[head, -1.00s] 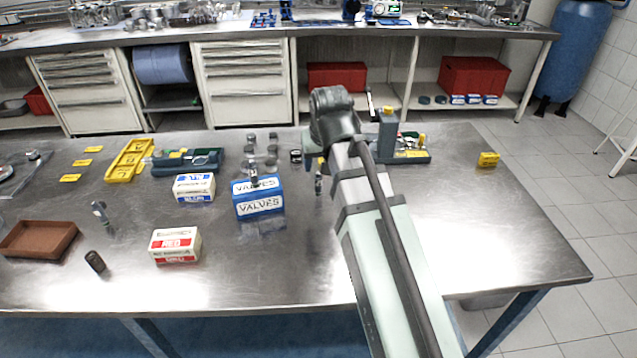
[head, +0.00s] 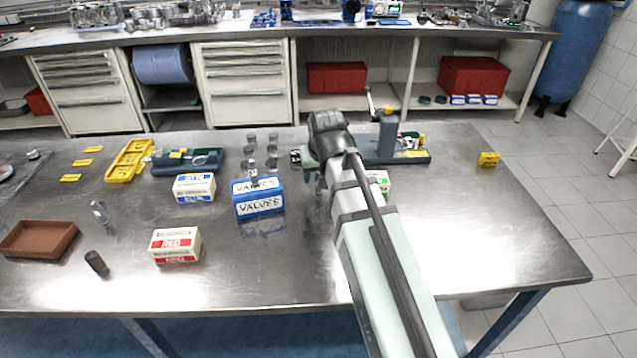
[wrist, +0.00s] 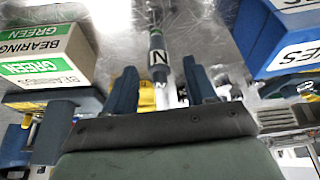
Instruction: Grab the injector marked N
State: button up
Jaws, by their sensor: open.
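The injector marked N (wrist: 157,58) shows in the wrist view as a slim dark body with a white label reading N. My gripper (wrist: 160,84) is open, with one dark finger on each side of the injector's line. The label end appears between or just beyond the fingertips; contact cannot be told. In the head view my gripper (head: 321,182) is mostly hidden by my own wrist and arm, to the right of the VALVES box, and I cannot make out the injector there.
A green-labelled bearing box (wrist: 45,55) stands left of my gripper in the wrist view; the blue VALVES box (wrist: 285,40) stands right. In the head view, a grey fixture (head: 388,138) stands behind my wrist. Blue (head: 194,188) and red (head: 175,245) label boxes stand left.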

jog(key=shift+c, duration=0.4)
grip_shut()
jog(key=shift+r, duration=0.1)
